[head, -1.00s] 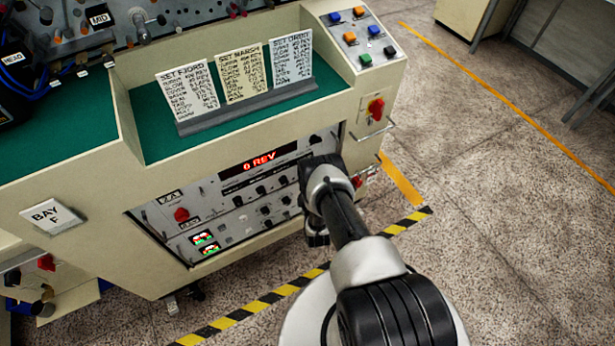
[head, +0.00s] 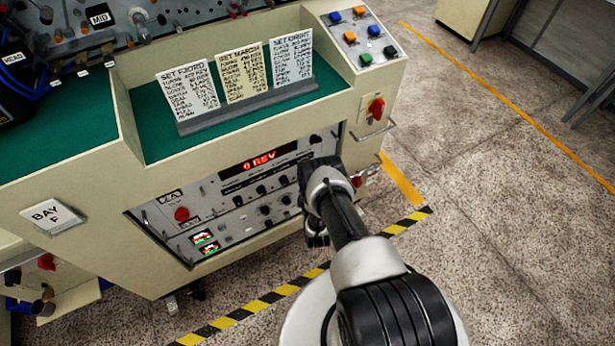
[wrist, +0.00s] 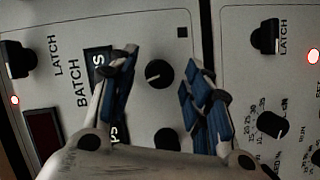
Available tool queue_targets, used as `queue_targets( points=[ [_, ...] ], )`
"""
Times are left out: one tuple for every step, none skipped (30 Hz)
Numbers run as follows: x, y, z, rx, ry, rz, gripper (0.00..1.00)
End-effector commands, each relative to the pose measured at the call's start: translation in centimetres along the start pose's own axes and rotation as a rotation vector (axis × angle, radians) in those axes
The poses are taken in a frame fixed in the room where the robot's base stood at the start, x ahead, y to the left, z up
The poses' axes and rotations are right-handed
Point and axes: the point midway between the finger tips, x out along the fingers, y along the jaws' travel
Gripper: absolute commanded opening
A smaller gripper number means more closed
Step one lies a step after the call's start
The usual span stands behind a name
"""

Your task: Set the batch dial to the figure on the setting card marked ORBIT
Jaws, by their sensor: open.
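The ORBIT setting card (head: 292,60) stands rightmost of three cards in a rack on the green shelf; its figures are too small to read surely. In the wrist view my gripper (wrist: 161,62) is open, its blue-padded fingers on either side of a black knob with a white pointer (wrist: 159,74). The fingers appear apart from the knob. The word BATCH (wrist: 82,82) is printed left of it, beside a black label partly hidden by a finger. A second knob (wrist: 166,140) sits lower between the fingers. In the head view my arm hides the gripper's work area.
A red display (head: 263,161) reads 0 REV. The FJORD card (head: 188,90) and MARSH card (head: 243,73) stand left of ORBIT. Other controls nearby are a RUN dial (wrist: 269,122), LATCH switches (wrist: 264,37) and a red rotary switch (head: 375,108). Open floor lies to the right.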

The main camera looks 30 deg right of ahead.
Motion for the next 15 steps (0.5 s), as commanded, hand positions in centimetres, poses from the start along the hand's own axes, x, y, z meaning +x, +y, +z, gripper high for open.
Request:
queue_targets(
  points=[
    [0.0, 0.0, 0.0, 0.000, 0.000, 0.000, 0.46],
    [0.0, 0.0, 0.0, 0.000, 0.000, 0.000, 0.46],
    [0.0, 0.0, 0.0, 0.000, 0.000, 0.000, 0.46],
    [0.0, 0.0, 0.0, 0.000, 0.000, 0.000, 0.46],
    [0.0, 0.0, 0.0, 0.000, 0.000, 0.000, 0.46],
    [0.0, 0.0, 0.0, 0.000, 0.000, 0.000, 0.46],
    [0.0, 0.0, 0.0, 0.000, 0.000, 0.000, 0.46],
    [-0.1, 0.0, 0.0, 0.000, 0.000, -0.001, 0.46],
    [-0.3, 0.0, 0.0, 0.000, 0.000, -0.001, 0.46],
    [-0.5, -0.1, 0.0, 0.000, 0.000, -0.002, 0.46],
    [-0.8, -0.1, 0.0, 0.000, -0.001, -0.002, 0.46],
    [-1.3, -0.1, 0.0, 0.000, -0.001, -0.003, 0.46],
    [-1.8, -0.1, 0.0, 0.000, -0.001, -0.004, 0.46],
    [-2.3, -0.1, 0.0, 0.000, -0.001, -0.004, 0.46],
    [-3.2, -0.1, 0.0, -0.001, -0.002, -0.005, 0.46]
  ],
)
